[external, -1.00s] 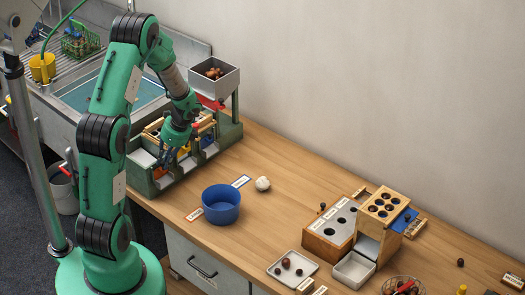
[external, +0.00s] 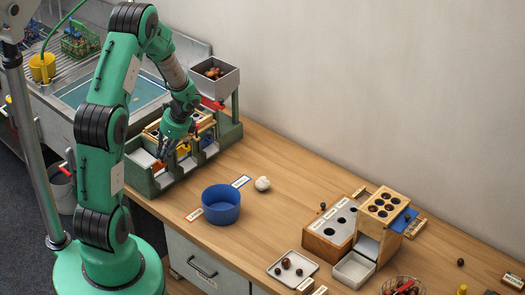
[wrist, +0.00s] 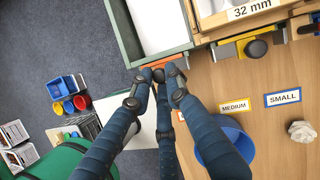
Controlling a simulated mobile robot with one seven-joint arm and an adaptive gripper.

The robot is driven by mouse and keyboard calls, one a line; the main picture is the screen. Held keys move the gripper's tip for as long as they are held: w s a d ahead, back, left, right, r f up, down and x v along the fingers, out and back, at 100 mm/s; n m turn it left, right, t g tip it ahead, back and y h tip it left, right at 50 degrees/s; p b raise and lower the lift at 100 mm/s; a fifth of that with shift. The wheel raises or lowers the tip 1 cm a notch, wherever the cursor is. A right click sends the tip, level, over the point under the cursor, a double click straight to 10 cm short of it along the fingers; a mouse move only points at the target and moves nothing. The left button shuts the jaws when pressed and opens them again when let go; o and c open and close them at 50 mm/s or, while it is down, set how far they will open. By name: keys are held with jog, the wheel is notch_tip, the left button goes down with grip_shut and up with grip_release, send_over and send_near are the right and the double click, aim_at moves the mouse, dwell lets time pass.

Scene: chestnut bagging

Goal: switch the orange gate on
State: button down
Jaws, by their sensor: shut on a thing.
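The orange gate (wrist: 162,61) shows as an orange strip at the front edge of the sorter's left bay in the wrist view. My gripper (wrist: 156,75) is at this strip, its fingertips closed together on the gate's small dark knob. The fingers hide most of the knob and part of the strip. In the external view my gripper (external: 162,158) is low at the front of the green sorter (external: 146,184). How far the gate is shifted is hard to tell.
A yellow gate (wrist: 243,43) with a dark knob sits to the right of my gripper. A blue bowl (external: 221,204) stands on the bench, with MEDIUM (wrist: 235,106) and SMALL (wrist: 282,97) labels near it. A white crumpled lump (external: 262,184) lies beside it.

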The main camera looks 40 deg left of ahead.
jog(key=c, duration=1.9)
grip_release()
jog(key=shift+w+r, duration=0.1)
jog(key=shift+r, duration=0.15)
jog(key=shift+f, duration=0.1)
jog(key=shift+v, duration=6)
